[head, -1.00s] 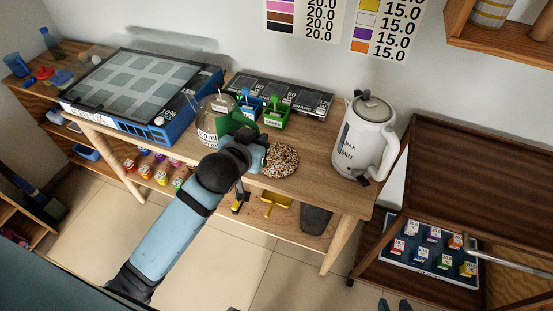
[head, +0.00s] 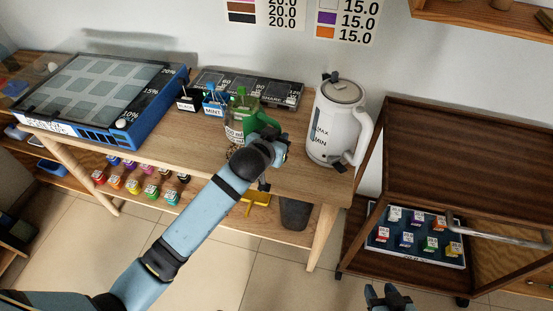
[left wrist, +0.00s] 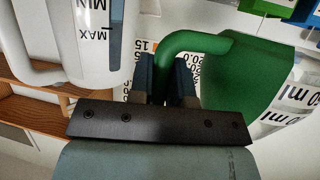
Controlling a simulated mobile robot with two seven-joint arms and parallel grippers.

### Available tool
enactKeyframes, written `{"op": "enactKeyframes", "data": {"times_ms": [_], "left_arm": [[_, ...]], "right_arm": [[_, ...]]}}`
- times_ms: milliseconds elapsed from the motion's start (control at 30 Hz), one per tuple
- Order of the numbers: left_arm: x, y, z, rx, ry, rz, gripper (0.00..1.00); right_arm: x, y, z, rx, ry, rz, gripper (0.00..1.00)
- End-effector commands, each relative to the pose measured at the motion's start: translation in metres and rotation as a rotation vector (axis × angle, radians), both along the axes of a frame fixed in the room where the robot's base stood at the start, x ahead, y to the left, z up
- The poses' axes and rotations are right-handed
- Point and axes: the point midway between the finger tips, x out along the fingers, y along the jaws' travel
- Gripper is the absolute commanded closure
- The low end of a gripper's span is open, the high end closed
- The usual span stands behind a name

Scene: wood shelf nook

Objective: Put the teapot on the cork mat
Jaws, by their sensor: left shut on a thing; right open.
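The teapot (head: 234,127) has a clear body with ml markings and a green handle. My left gripper (head: 281,148) is shut on the green handle, which also shows between its fingers in the left wrist view (left wrist: 192,48). A speckled brown edge (head: 232,152) below the teapot looks like the round cork mat, mostly hidden by the teapot and my left arm. The teapot is at or above the mat; whether it touches, I cannot tell. My right gripper (head: 387,294) is open and empty, low in front of the table.
A white kettle (head: 336,122) stands close to the right of my left gripper. Small labelled boxes, including a blue mint one (head: 213,104), stand behind the teapot beside a black timer panel (head: 268,87). A blue-framed tray (head: 100,97) fills the left. A dark cart (head: 460,150) is at right.

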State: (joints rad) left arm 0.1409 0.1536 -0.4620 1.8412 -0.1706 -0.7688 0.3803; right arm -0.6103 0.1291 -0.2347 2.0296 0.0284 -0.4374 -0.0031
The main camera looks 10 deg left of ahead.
Motion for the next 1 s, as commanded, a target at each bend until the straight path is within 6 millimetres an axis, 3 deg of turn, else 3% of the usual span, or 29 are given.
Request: {"op": "enactKeyframes", "data": {"times_ms": [100,367,600,1000], "left_arm": [[0.0,0.0,-0.024,0.003,-0.001,0.001,1.0],[0.0,0.0,-0.044,0.001,-0.002,0.001,1.0],[0.0,0.0,-0.078,0.001,-0.002,0.001,1.0],[0.0,0.0,-0.085,-0.001,-0.004,0.0,1.0]], "right_arm": [[0.0,0.0,-0.003,0.001,0.005,-0.001,0.57],[0.001,0.001,-0.004,0.004,0.005,-0.003,0.57],[0.001,0.0,-0.008,0.006,0.008,-0.005,0.57],[0.002,0.001,-0.008,0.008,0.007,-0.006,0.57]]}}
